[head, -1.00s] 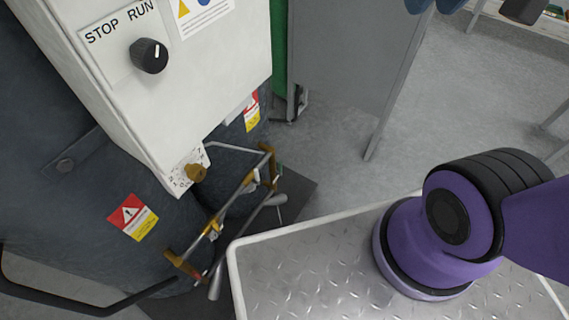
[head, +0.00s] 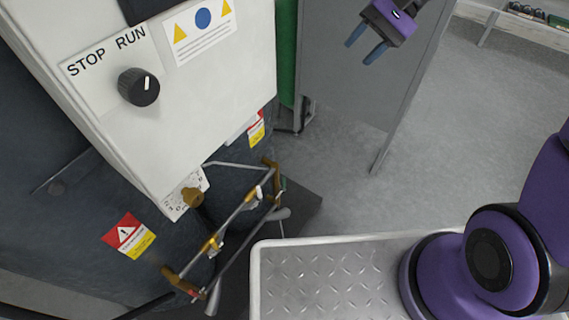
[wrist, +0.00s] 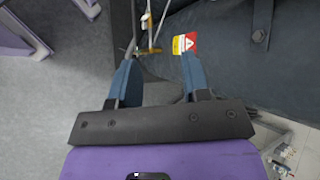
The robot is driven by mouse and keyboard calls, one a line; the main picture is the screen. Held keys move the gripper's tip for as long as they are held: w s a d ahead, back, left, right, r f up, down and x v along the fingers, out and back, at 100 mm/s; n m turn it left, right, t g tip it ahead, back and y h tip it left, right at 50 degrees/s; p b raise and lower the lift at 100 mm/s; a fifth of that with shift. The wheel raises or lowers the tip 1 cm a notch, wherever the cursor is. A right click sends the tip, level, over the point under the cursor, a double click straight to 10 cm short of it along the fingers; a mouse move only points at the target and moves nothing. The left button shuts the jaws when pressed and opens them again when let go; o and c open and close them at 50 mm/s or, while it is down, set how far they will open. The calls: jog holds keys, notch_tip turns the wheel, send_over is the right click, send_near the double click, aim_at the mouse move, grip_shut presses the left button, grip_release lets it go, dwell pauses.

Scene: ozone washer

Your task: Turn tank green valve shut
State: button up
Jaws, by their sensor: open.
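The dark tank (head: 70,210) stands at the left in the head view, with brass and metal pipework (head: 235,215) at its lower front. A small patch of green shows beside the pipework's upper brass end, but I cannot tell whether it is the green valve. My gripper (head: 360,52) is at the top of the head view, open and empty, to the right of the white control box and well apart from the pipework. In the wrist view, my gripper's (wrist: 156,62) two blue fingers are spread. The pipework (wrist: 150,30) shows beyond them, partly cut off by the top edge.
The white control box (head: 200,90) with a black STOP/RUN knob (head: 139,87) is mounted above the pipework. A brass knob (head: 192,197) sits below it. A grey panel (head: 365,75) stands behind my gripper. Open floor (head: 465,130) lies to the right.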

jog(key=w+a+f+m+y, duration=0.2)
jog(key=w+f+y, duration=0.15)
jog(key=f, duration=0.35)
jog(key=w+a+f+m+y, duration=0.2)
jog(key=w+f, duration=0.2)
jog(key=f, duration=0.4)
jog(key=m+t+y, duration=0.2)
jog(key=m+t, duration=0.9)
jog(key=m, duration=0.4)
send_near(284, 181)
jog(key=shift+t, duration=0.4)
jog(key=x, duration=0.3)
jog(key=f+x, duration=0.1)
jog(key=x, duration=0.6)
jog(key=shift+w+f, duration=0.2)
jog(key=shift+f, duration=0.15)
jog(key=shift+a, duration=0.1)
grip_shut()
